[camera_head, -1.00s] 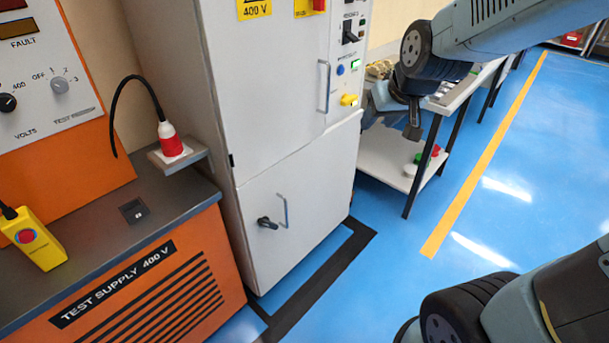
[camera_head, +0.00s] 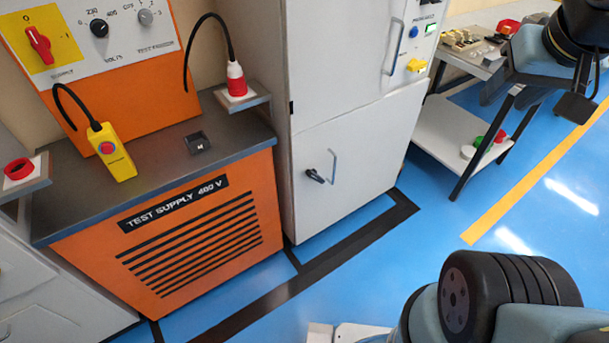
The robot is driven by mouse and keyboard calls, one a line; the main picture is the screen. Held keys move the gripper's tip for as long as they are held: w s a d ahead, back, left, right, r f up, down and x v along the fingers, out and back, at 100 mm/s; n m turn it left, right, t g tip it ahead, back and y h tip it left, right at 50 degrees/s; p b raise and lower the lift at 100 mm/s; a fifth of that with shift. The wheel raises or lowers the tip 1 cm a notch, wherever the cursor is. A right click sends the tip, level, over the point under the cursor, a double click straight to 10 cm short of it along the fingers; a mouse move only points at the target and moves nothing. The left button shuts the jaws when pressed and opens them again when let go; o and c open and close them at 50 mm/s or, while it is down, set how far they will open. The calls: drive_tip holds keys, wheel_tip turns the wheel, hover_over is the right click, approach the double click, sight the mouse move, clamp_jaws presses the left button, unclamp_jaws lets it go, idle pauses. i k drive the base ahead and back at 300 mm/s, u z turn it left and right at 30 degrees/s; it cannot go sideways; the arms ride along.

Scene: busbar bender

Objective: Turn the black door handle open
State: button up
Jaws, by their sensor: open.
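The black door handle (camera_head: 316,176) is a small dark lever on the lower white cabinet door (camera_head: 350,150). It sits left of a grey vertical pull bar (camera_head: 333,167), and the door looks closed. My gripper (camera_head: 536,103) is at the upper right, in front of the workbench. Its dark fingers are apart, and I see nothing held between them. It is well to the right of the handle and higher in the picture, not touching it.
The orange test supply unit (camera_head: 205,235) stands left of the cabinet. A workbench with a lower shelf (camera_head: 452,128) stands to its right. Black floor tape (camera_head: 350,243) runs in front of the cabinet. The blue floor there is clear.

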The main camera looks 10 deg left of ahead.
sight(312, 173)
drive_tip(key=z, duration=1.3)
drive_tip(key=i, duration=0.1)
drive_tip(key=u, duration=2.9)
drive_tip(key=k, duration=1.4)
drive_tip(key=z, duration=1.4)
drive_tip(key=i, duration=1)
drive_tip(key=u, duration=0.15)
